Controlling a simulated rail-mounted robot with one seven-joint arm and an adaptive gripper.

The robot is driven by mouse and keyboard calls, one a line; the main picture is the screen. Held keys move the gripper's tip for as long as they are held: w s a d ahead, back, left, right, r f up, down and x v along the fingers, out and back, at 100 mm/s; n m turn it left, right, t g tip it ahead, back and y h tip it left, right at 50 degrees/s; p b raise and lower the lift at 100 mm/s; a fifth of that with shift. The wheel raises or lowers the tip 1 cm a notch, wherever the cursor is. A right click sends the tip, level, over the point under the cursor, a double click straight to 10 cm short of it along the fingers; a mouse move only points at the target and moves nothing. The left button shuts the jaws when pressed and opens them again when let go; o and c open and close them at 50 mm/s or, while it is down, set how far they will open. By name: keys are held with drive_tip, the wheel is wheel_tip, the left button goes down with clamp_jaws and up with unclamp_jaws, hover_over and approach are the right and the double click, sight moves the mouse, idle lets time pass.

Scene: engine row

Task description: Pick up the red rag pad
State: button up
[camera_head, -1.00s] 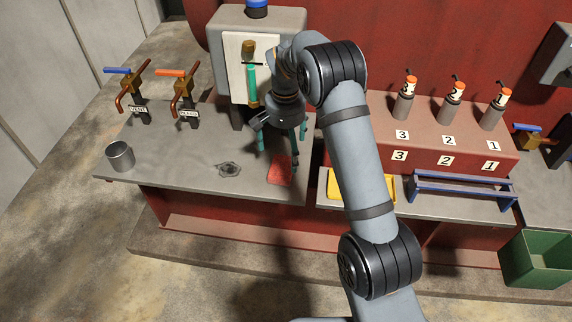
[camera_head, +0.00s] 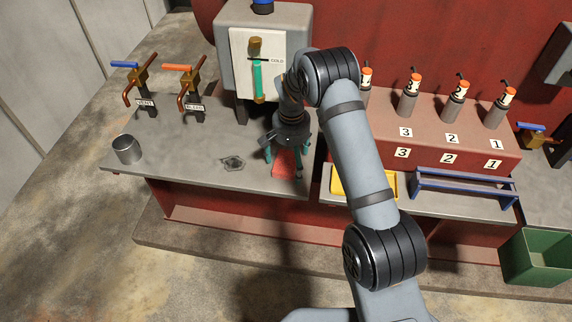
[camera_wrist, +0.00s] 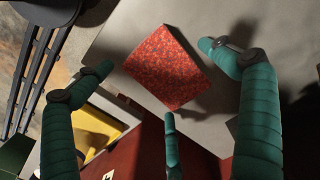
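The red rag pad (camera_head: 285,165) lies flat on the grey bench top, near its front edge. In the wrist view the speckled red pad (camera_wrist: 168,68) shows almost whole, between my spread green fingers. My gripper (camera_head: 284,160) is above the pad with its fingers pointing down. The wrist view shows the gripper (camera_wrist: 160,85) open, with fingers on the left, the right and at the bottom, and nothing held. I cannot tell whether any fingertip touches the pad or the bench.
A metal cup (camera_head: 127,149) and a dark flat fitting (camera_head: 232,163) are on the bench to the left. A yellow tray (camera_head: 345,186) and blue rack (camera_head: 465,187) are to the right. The grey gauge box (camera_head: 225,55) stands close behind my gripper. A green bin (camera_head: 537,257) is at lower right.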

sight(291, 162)
drive_tip(key=c, duration=1)
drive_tip(key=shift+c, duration=0.4)
wheel_tip(291, 162, up, 10)
drive_tip(key=b, duration=0.1)
drive_tip(key=o, duration=0.6)
drive_tip(key=c, duration=0.3)
